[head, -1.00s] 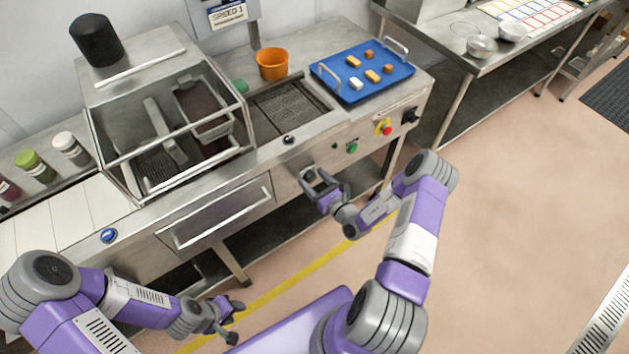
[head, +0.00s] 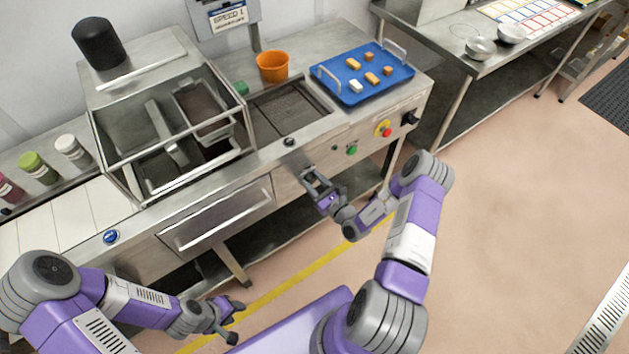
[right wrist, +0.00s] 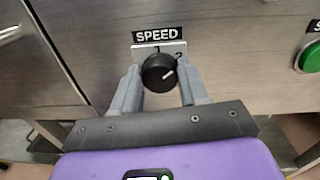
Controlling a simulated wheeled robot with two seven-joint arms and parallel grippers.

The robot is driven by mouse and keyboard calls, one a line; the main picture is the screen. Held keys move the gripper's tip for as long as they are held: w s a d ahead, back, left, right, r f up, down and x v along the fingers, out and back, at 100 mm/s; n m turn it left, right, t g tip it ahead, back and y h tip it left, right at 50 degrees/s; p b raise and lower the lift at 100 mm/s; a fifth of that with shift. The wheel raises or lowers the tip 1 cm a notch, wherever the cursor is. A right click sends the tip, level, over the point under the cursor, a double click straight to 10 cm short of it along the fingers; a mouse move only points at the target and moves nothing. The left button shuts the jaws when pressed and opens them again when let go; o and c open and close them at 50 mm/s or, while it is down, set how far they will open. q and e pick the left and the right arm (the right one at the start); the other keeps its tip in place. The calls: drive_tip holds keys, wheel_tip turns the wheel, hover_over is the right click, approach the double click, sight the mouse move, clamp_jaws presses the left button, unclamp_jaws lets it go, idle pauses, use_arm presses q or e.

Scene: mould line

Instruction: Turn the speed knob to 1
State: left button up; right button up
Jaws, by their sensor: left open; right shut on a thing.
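The black speed knob (right wrist: 157,74) sits on the steel front panel under a SPEED label (right wrist: 157,36) in the right wrist view. A small scale plate (right wrist: 172,48) behind it shows a 1 at the top and a 2 at upper right. The knob's white mark points to the right and slightly up, towards the 2 side. My right gripper (right wrist: 158,88) is shut on the knob, one finger on each side. In the head view my right gripper (head: 314,180) is at the panel and hides the knob. My left gripper (head: 229,321) is open and empty, away from the machine.
A green button (head: 352,150) and a red stop button (head: 386,132) are on the panel right of my right gripper. A sign (head: 228,16) above the machine reads SPEED 1. A blue tray (head: 340,95) with several small pieces and an orange cup (head: 272,66) stand on top.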

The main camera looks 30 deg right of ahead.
drive_tip(key=n+p, duration=0.2)
drive_tip(key=n, duration=0.3)
drive_tip(key=shift+a+r+p, duration=0.1)
drive_tip(key=shift+p, duration=0.25)
drive_tip(key=n+p, duration=0.1)
drive_tip(key=n, duration=0.3)
drive_tip(key=shift+a+n+h+p, duration=0.1)
drive_tip(key=shift+n+h+p, duration=0.25)
drive_tip(key=shift+n+h, duration=0.05)
drive_tip(key=o, duration=1.1)
drive_tip(key=shift+c, duration=0.2)
drive_tip(key=s, duration=0.7)
drive_tip(key=shift+s+d+p, duration=0.3)
drive_tip(key=shift+d+p, duration=0.05)
drive_tip(key=shift+d, duration=0.1)
